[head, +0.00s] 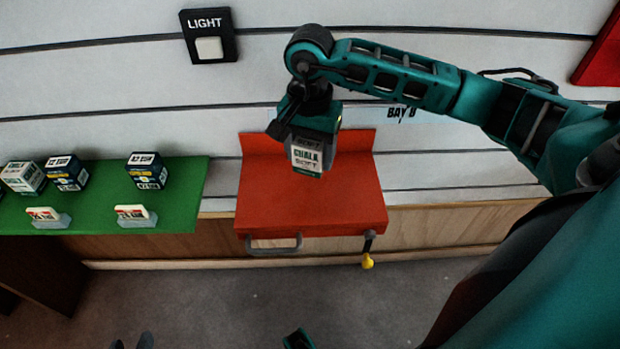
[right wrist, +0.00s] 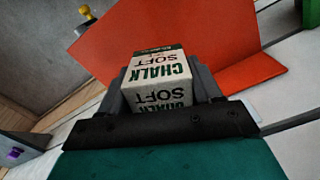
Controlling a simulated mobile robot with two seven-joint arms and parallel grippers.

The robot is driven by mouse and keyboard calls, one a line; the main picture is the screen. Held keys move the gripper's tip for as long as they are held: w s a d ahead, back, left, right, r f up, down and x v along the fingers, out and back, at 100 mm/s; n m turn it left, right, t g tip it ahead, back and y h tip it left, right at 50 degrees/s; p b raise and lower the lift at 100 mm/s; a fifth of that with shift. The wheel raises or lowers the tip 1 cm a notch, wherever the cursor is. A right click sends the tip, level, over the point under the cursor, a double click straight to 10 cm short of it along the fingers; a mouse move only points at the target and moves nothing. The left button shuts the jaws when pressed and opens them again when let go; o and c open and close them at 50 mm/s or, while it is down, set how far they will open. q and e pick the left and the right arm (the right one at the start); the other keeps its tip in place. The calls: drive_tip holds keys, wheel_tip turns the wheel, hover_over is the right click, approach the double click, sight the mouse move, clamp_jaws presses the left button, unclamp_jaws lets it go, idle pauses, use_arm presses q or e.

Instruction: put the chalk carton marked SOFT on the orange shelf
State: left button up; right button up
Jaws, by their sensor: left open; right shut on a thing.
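The white chalk carton marked SOFT (head: 307,158) is held in my right gripper (head: 306,142). In the right wrist view the carton (right wrist: 157,80) sits between the two grey fingers, with its CHALK SOFT lettering showing. The orange shelf (head: 310,205) is a red-orange board with a raised back, fixed at the wall. The carton appears over the rear part of the shelf in the head view; whether it touches is hard to tell. The shelf (right wrist: 185,35) lies beyond the carton in the right wrist view. My left gripper (head: 132,342) shows only its dark fingertips, apart and empty, at the bottom edge.
A green shelf (head: 185,190) at the left bears several cartons (head: 147,171) and two small signs (head: 135,215). A handle (head: 274,244) and a yellow-tipped lever (head: 368,261) hang at the orange shelf's front. A LIGHT switch (head: 208,48) is on the wall. The orange shelf's top looks clear.

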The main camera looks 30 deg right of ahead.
sight(310, 141)
wheel_tip(310, 141, down, 6)
drive_tip(key=shift+f+b, duration=0.1)
drive_tip(key=shift+b, duration=0.5)
drive_tip(key=shift+f, duration=0.25)
drive_tip(key=shift+r, duration=0.1)
drive_tip(key=shift+f, duration=0.25)
drive_tip(key=o, duration=1.1)
drive_tip(key=shift+r, duration=0.1)
use_arm(q)
drive_tip(key=shift+w+d+f, duration=0.1)
drive_tip(key=shift+d+f, duration=0.2)
use_arm(e)
drive_tip(key=shift+r, duration=0.15)
use_arm(q)
drive_tip(key=r+p, duration=0.1)
drive_tip(key=p, duration=0.1)
drive_tip(key=shift+s+a+r+p, duration=0.2)
drive_tip(key=shift+a+r+p, duration=0.15)
drive_tip(key=shift+p, duration=0.05)
use_arm(e)
wheel_tip(310, 141, up, 12)
